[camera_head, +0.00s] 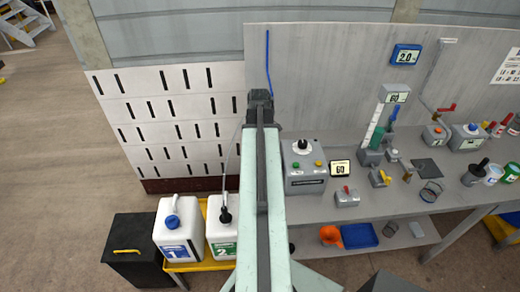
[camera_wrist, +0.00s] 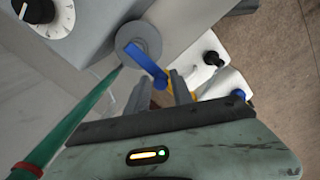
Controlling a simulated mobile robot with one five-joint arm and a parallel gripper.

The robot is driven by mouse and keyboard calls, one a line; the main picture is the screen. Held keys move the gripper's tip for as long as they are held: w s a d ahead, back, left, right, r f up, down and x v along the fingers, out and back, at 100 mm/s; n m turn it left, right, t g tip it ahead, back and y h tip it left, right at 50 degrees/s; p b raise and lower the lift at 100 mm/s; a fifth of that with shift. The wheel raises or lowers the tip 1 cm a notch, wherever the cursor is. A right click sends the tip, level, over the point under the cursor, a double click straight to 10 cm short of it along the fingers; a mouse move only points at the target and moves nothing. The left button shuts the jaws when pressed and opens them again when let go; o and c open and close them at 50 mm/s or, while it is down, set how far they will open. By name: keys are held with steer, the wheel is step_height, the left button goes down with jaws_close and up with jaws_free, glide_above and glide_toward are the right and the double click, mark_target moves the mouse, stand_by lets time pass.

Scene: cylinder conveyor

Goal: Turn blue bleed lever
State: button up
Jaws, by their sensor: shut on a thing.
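The blue bleed lever (camera_wrist: 147,63) shows in the wrist view, set on a round grey disc (camera_wrist: 138,30) at the side of a grey housing. It slants down and right from the disc. My gripper (camera_wrist: 161,82) has its two grey fingers on either side of the lever's free end and is shut on it. In the head view my own arm covers the middle of the picture and hides the lever and the gripper's fingers.
A green rod (camera_wrist: 85,112) runs close left of my gripper in the wrist view. A dial box (camera_head: 305,171) and a bench with several tools stand right of my arm. White jugs (camera_head: 178,232) in a yellow tray stand left. Open floor lies far left.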

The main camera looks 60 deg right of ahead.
steer(key=shift+o, duration=0.5)
steer(key=shift+s+a, duration=0.55)
steer(key=shift+a, duration=0.05)
steer(key=shift+s, duration=0.15)
steer(key=shift+s+a, duration=0.2)
steer(key=shift+s, duration=0.35)
steer(key=shift+c, duration=0.3)
steer(key=shift+s, duration=0.1)
